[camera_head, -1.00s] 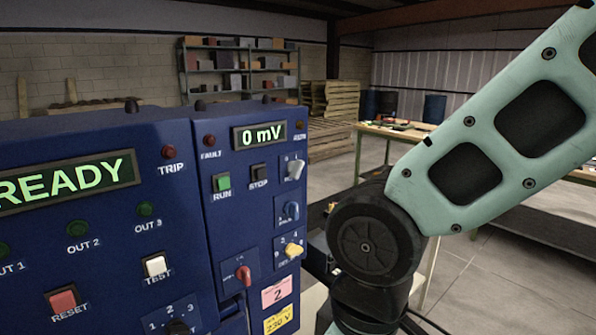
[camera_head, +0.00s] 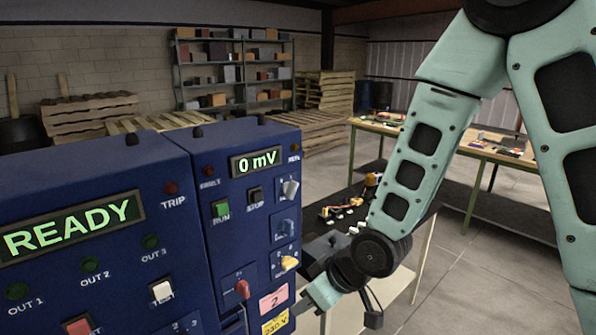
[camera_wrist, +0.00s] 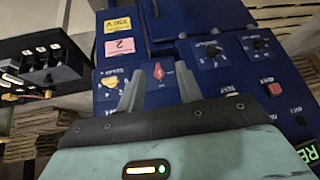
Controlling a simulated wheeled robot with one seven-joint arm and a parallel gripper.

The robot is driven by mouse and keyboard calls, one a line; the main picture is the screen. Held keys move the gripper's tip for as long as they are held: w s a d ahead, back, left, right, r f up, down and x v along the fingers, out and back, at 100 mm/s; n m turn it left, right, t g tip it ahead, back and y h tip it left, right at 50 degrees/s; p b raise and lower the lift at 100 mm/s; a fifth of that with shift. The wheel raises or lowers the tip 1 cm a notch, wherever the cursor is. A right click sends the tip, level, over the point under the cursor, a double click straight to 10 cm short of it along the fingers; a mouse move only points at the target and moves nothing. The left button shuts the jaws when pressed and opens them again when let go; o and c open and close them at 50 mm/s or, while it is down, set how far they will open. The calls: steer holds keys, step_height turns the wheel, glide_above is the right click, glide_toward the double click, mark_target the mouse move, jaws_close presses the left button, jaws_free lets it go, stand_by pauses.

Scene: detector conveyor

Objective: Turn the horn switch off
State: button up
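I cannot read a horn label, so I cannot tell which control is the horn switch. On the blue cabinet (camera_head: 262,205) there are a red switch (camera_head: 242,289), a yellow switch (camera_head: 289,263), a blue switch (camera_head: 286,228) and a white switch (camera_head: 290,188). My gripper (camera_head: 312,294) is low at the cabinet's right edge. In the wrist view my gripper (camera_wrist: 160,70) has its two fingers apart, with nothing between them in grasp. The red switch (camera_wrist: 158,72) appears beyond the gap, and the yellow switch (camera_wrist: 110,82) lies left of it.
A black box (camera_head: 328,228) with several small white switches and an orange part stands right of the cabinet; it also shows in the wrist view (camera_wrist: 40,75). A workbench (camera_head: 465,150), shelves and pallets stand behind. The floor at the right is open.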

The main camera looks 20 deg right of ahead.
steer(key=w+d+r+m+t+y+p, duration=0.1)
steer(key=w+d+r+m+t+p, duration=0.25)
steer(key=d+r+t+p, duration=0.2)
steer(key=w+d+r+m+t+y+p, duration=0.1)
steer(key=w+d+r+m+t+p, duration=0.2)
steer(key=d+r+m+t+p, duration=0.25)
steer(key=b, duration=1.1)
glide_toward(296, 188)
steer(key=shift+s+d+f+n+t, duration=0.2)
steer(key=shift+s+d+f, duration=0.05)
steer(key=shift+s+d, duration=0.25)
steer(key=shift+s+d+f+n+t, duration=0.25)
steer(key=shift+s+d, duration=0.15)
steer(key=shift+s, duration=0.25)
steer(key=shift+w+a+b, duration=0.1)
steer(key=shift+a+b, duration=0.05)
steer(key=shift+b, duration=0.9)
steer(key=shift+a+f+b, duration=0.1)
steer(key=shift+b, duration=0.4)
steer(key=x, duration=0.7)
steer(key=b+x, duration=0.1)
steer(key=x, duration=0.3)
steer(key=shift+w+a, duration=0.25)
steer(key=shift+a, duration=0.15)
